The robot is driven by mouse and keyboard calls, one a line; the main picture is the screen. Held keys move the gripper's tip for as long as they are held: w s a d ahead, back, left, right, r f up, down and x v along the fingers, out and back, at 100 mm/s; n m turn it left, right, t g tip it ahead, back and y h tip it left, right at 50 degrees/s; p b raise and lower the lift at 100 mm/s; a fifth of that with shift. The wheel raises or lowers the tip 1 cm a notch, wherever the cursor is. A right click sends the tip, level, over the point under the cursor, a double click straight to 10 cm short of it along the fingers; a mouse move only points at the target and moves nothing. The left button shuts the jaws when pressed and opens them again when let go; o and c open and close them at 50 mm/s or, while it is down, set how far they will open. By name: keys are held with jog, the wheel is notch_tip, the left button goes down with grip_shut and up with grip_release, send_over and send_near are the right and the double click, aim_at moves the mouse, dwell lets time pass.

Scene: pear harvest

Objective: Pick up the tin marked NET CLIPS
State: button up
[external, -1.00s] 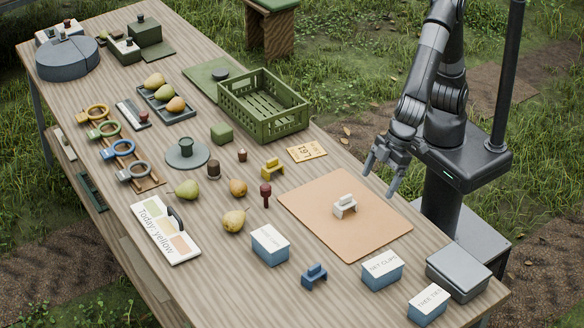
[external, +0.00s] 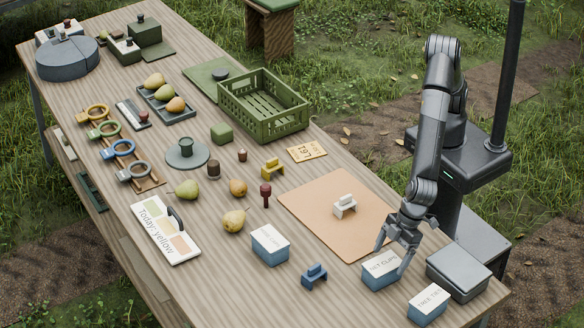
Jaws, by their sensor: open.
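The tin marked NET CLIPS (external: 378,277) is a blue box with a white lettered lid. It stands on the wooden table near the front right, just past the corner of the orange mat. My gripper (external: 390,262) is open and points down over this tin, one finger at its far left side and one at its right side. The fingers partly cover the lid's lettering. I cannot tell whether they touch the tin.
A similar blue tin, THREE TIES or alike (external: 427,303), stands close on the right. A grey metal box (external: 458,272) is behind it. Another blue tin (external: 270,245) and a blue clip-like block (external: 314,276) stand left. The orange mat (external: 320,215) holds a white block (external: 344,207).

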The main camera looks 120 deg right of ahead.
aim_at(384, 263)
jog(key=x, duration=0.2)
jog(key=w+x, duration=0.1)
jog(key=x, duration=0.1)
jog(key=shift+d, duration=0.2)
jog(key=shift+w+f, duration=0.15)
jog(key=shift+f, duration=0.15)
jog(key=shift+f, duration=0.25)
jog(key=shift+c, duration=0.5)
jog(key=c, duration=1.1)
jog(key=shift+r, duration=0.1)
